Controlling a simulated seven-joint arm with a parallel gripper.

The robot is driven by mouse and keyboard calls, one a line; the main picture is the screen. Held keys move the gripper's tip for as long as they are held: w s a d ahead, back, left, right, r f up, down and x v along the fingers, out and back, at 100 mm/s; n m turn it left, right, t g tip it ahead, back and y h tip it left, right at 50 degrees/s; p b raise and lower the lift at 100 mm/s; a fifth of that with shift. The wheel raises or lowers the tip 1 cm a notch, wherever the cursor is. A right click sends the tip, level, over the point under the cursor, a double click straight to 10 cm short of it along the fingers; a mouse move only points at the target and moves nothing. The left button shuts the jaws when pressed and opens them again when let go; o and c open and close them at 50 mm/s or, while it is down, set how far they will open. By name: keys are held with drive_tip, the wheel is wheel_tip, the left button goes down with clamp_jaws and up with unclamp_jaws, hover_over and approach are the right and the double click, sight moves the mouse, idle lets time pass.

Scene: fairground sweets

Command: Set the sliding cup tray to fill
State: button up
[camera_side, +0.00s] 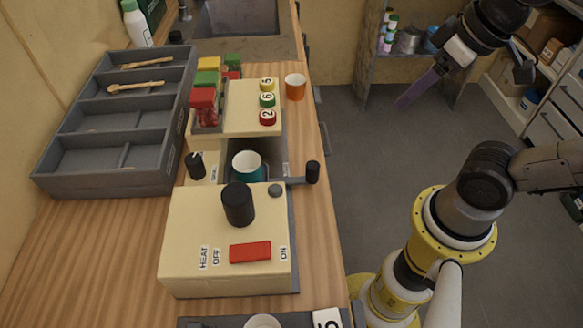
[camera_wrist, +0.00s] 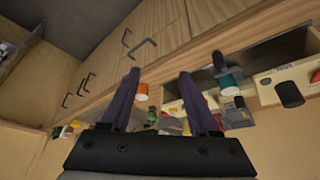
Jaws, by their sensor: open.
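The sliding cup tray (camera_side: 294,181) is a grey piece in the recess in the middle of the cream machine (camera_side: 182,238). Its black knob (camera_side: 312,172) sticks out at the right. A teal cup (camera_side: 248,165) stands in the recess; a teal cup also shows in the wrist view (camera_wrist: 229,86). Small labels stand at both sides of the recess, too small to read surely. My gripper (camera_side: 404,103) has purple fingers and hangs over the floor, right of the counter and well apart from the tray. In the wrist view its fingers (camera_wrist: 158,74) are spread with nothing held between them.
An orange cup (camera_side: 295,87) stands on the counter behind the tray knob. A red switch (camera_side: 250,252) and black cylinder (camera_side: 238,205) are on the machine's front part. A grey compartment box (camera_side: 117,125) lies at left. Open floor (camera_side: 375,165) separates counter and gripper.

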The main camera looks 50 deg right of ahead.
drive_tip(key=w+a+r+n+g, duration=0.1)
drive_tip(key=w+a+r+g, duration=0.1)
drive_tip(key=w+a, duration=0.1)
drive_tip(key=n+g, duration=0.3)
drive_tip(key=n, duration=0.2)
approach(313, 165)
wheel_tip(313, 165, down, 11)
drive_tip(key=shift+r, duration=0.2)
clamp_jaws()
idle(1.2)
